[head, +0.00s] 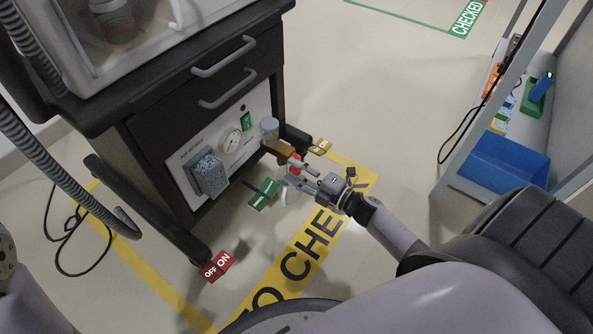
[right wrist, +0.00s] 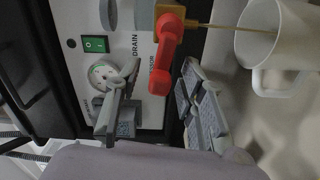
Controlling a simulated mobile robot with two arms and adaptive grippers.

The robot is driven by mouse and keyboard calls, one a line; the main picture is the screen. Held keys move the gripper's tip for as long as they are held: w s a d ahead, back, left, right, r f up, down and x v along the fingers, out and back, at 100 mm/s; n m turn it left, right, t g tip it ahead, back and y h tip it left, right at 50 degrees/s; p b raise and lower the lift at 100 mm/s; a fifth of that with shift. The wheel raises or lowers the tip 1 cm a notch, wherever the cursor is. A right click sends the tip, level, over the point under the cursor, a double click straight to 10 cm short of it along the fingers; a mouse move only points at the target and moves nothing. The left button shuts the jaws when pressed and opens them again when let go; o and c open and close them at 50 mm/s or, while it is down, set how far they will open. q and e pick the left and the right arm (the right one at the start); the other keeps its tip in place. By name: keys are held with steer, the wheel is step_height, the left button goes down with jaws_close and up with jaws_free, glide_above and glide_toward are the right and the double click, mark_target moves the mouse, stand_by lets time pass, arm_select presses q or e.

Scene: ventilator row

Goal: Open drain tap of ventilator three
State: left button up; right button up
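The drain tap has a red handle (right wrist: 165,62) on a brass body (right wrist: 170,14); in the head view the red handle (head: 295,164) shows at the front right of the black ventilator cart (head: 150,135). My right gripper (right wrist: 155,108) is open, its fingers on either side of the red handle with gaps visible. It also shows in the head view (head: 293,176). A thin tan line, seemingly a stream, runs from the brass body into a white mug (right wrist: 288,45). The mug is mostly hidden in the head view. My left gripper is out of view.
The cart's panel has a gauge (head: 231,141) and green switch (head: 246,121). A green tag (head: 263,194), a brown tag (head: 320,147) and a red OFF/ON tag (head: 216,266) surround the tap. A shelf unit with a blue bin (head: 508,160) stands right. Floor between is clear.

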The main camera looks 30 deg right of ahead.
steer(key=v, duration=1.2)
stand_by(0.5)
